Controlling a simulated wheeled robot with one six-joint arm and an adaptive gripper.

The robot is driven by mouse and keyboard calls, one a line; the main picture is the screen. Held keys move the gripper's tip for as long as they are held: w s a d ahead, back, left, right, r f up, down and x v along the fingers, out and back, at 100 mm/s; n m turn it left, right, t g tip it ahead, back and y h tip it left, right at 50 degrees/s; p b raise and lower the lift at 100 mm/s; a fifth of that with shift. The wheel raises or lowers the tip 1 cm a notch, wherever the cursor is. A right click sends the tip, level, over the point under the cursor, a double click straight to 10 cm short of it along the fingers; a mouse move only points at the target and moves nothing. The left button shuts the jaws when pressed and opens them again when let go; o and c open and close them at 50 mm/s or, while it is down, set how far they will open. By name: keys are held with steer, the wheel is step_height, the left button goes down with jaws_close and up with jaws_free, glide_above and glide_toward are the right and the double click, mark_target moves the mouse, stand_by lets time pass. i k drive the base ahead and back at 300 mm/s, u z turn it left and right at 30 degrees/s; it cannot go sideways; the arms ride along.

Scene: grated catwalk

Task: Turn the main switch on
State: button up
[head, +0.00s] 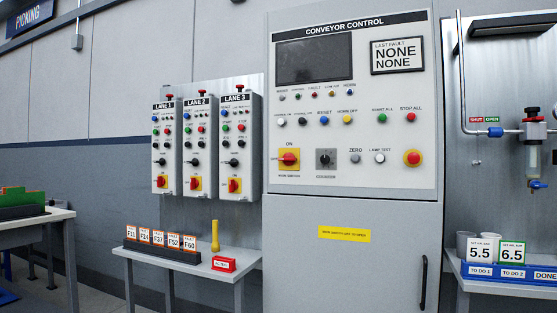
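The main switch (289,158) is a red rotary knob on a yellow square plate, at the lower left of the conveyor control panel (350,180). "ON" is printed above it, and a small label at its left seems to read "OFF". Its handle looks roughly level, turned toward the left label, but it is too small to be sure. Nothing covers the switch. My gripper is not in view.
Three lane boxes (201,147) at left carry similar red-yellow switches. A low table (190,258) with number cards and a yellow tool (215,236) stands below. A red emergency button (413,158) is on the panel's right. A blue tray (505,273) is at far right.

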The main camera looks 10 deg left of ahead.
mark_target(287, 159)
steer(key=u, duration=1.2)
steer(key=i, duration=1.7)
steer(key=z, duration=0.9)
